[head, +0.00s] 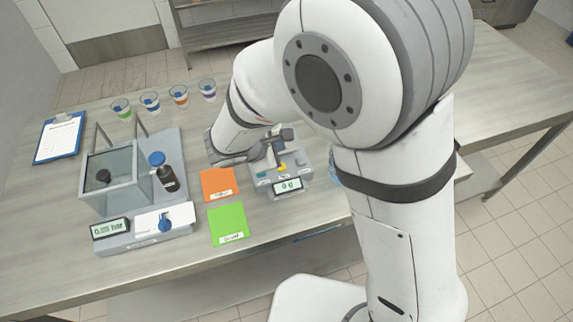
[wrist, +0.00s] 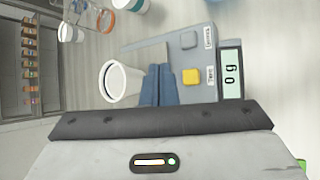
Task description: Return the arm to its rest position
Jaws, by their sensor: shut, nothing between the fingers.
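My arm, white with dark grey bands, fills the right half of the head view and reaches left over the table. My gripper (head: 277,150) is over the grey scale (head: 262,184). In the wrist view its two blue-grey fingers (wrist: 158,70) are together with nothing between them. A white cup (wrist: 115,82) shows right beside the fingers; I cannot tell whether they touch it. The scale's display (wrist: 231,75) reads 0 g, and its yellow button (wrist: 191,76) is near the fingertips. In the head view my gripper largely hides the cup.
An orange card (head: 217,183) and a green card (head: 228,223) lie left of the scale. A clear chamber (head: 115,180) with a gauge and a dark bottle (head: 167,180) stands further left. Several small cups line the table's back. A clipboard (head: 59,138) lies at far left.

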